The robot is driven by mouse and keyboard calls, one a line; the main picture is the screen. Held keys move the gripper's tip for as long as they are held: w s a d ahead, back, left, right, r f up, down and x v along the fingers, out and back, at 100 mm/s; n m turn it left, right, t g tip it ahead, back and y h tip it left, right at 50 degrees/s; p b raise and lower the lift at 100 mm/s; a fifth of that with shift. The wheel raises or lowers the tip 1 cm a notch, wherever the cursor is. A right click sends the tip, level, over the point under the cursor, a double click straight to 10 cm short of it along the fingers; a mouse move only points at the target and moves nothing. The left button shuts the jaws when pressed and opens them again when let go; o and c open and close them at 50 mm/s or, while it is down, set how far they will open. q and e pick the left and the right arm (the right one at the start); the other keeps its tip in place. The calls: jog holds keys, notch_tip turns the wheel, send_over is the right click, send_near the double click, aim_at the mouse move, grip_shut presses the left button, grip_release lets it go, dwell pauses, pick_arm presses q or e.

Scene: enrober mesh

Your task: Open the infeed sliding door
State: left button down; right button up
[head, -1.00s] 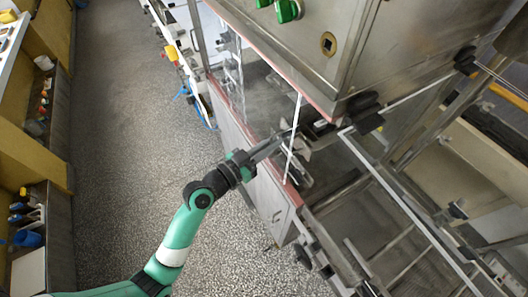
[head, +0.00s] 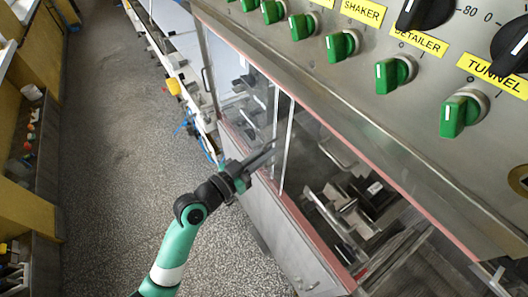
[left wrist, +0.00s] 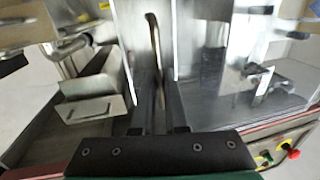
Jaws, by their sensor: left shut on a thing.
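The infeed sliding door is a clear panel (head: 262,112) with a pale upright edge, in the side of the steel machine. To the right of that edge is an open gap showing the machine's inside. My left gripper (head: 271,152) is at this edge. In the left wrist view, a bent metal bar handle (left wrist: 153,48) runs down between the two dark fingers (left wrist: 160,108), and my left gripper is shut on it. The fingers hide the handle in the head view. My right gripper is not in view.
Above the opening is a panel of green knobs (head: 341,46) and black dials, with yellow labels such as SHAKER and TUNNEL. A reddish rail (head: 315,235) runs below the opening. Metal parts (head: 350,205) sit inside. Speckled floor (head: 110,150) is clear on the left; shelves stand beyond it.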

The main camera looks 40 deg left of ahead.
pick_arm(q)
jog(key=shift+a+f, duration=0.1)
jog(key=shift+a, duration=0.05)
jog(key=c, duration=0.9)
grip_release()
jog(key=shift+a, duration=0.15)
jog(key=shift+c, duration=0.2)
jog(key=s+b, duration=0.1)
jog(key=s, duration=1)
jog(key=shift+s+a, duration=0.2)
jog(key=shift+s, duration=0.1)
